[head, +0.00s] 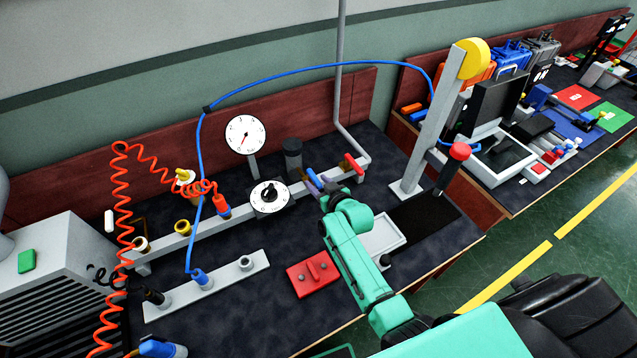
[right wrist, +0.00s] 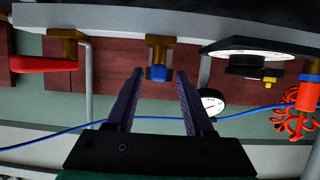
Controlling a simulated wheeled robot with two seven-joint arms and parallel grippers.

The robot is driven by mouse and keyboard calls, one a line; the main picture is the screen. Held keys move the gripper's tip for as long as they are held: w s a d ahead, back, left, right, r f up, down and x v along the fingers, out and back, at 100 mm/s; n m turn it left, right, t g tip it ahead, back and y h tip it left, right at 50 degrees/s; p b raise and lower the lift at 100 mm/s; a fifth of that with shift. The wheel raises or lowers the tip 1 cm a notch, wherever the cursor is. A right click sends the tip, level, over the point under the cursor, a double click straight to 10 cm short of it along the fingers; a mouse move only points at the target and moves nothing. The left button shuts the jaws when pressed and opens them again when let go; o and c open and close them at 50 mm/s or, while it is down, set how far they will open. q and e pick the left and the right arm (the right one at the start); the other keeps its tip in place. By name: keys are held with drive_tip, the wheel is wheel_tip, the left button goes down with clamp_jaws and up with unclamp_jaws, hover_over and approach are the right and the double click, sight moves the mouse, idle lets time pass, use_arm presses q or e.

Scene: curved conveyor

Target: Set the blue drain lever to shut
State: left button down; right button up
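The blue drain lever (head: 314,178) is on the grey pipe rail, left of a similar red lever (head: 354,163). In the right wrist view, which looks upside down, the blue lever (right wrist: 158,73) shows nearly end-on below its brass fitting (right wrist: 159,42). My right gripper (head: 323,193) is at the blue lever, partly hidden by its own wrist in the head view. In the right wrist view its two dark fingers (right wrist: 160,82) are apart, one on each side of the lever, with visible gaps. My left gripper is in neither view.
The red lever (right wrist: 45,64) is close beside the right gripper. A black-and-white dial (head: 269,197) and a round gauge (head: 245,134) stand to the left. A red block (head: 313,273) and a light tray (head: 381,236) lie near my right arm. A blue hose (head: 300,70) arches overhead.

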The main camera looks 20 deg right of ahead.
drive_tip(key=v, duration=1.4)
drive_tip(key=shift+s+b, duration=0.3)
drive_tip(key=shift+d, duration=0.1)
